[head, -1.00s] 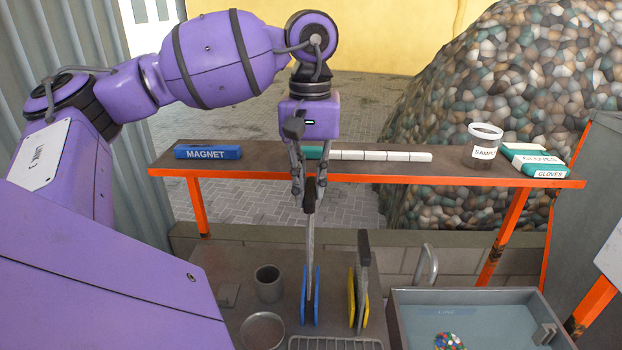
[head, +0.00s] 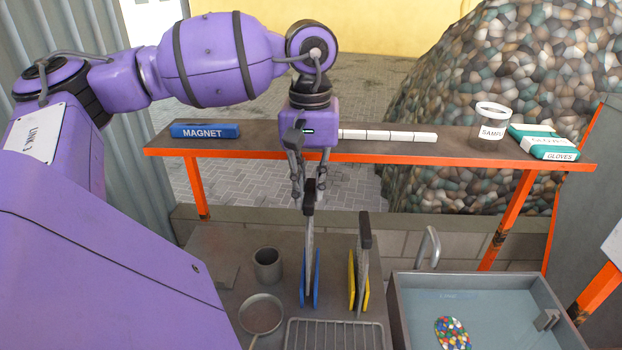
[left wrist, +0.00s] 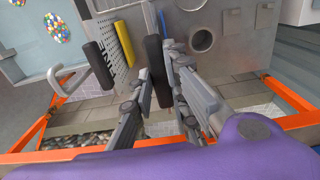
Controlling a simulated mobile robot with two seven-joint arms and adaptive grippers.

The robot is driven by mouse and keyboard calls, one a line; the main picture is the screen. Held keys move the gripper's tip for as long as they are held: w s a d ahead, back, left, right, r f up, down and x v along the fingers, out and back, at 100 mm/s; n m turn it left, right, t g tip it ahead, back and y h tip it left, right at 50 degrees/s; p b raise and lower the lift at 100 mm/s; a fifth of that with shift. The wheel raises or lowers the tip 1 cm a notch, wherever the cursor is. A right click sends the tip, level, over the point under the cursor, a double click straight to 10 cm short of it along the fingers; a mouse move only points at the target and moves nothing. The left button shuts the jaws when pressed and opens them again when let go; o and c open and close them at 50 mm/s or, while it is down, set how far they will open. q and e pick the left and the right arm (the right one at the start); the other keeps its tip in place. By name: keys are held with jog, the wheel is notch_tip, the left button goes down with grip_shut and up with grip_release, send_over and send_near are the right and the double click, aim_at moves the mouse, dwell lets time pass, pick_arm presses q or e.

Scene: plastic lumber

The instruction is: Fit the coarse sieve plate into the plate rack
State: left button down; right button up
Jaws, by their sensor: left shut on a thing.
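My left gripper (head: 309,192) is shut on the black handle (left wrist: 158,72) of a grey plate (head: 309,240), which hangs upright, edge-on to the head view. I take it to be the coarse sieve plate; its face is hidden. Its lower part is between the two blue guides (head: 316,280) of the plate rack. Whether it touches the bottom is unclear. A second dark-handled plate (head: 362,262) stands to the right, by the yellow guides (head: 352,280). In the left wrist view this second plate (left wrist: 108,38) shows small holes and partial lettering. My right gripper is out of view.
A grey cup (head: 267,265), a round pan (head: 261,313) and a wire grid (head: 335,335) lie near the rack. A water basin (head: 395,305) with coloured pellets (head: 453,333) is at right. Behind, an orange-edged shelf (head: 400,155) holds a magnet box (head: 205,131) and jar (head: 492,125).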

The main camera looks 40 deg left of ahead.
pick_arm(q)
jog(key=shift+f+b, duration=0.75)
jog(key=shift+f, duration=2.9)
jog(key=c, duration=1.6)
grip_release()
notch_tip(320, 180, up, 12)
jog(key=shift+r, duration=0.1)
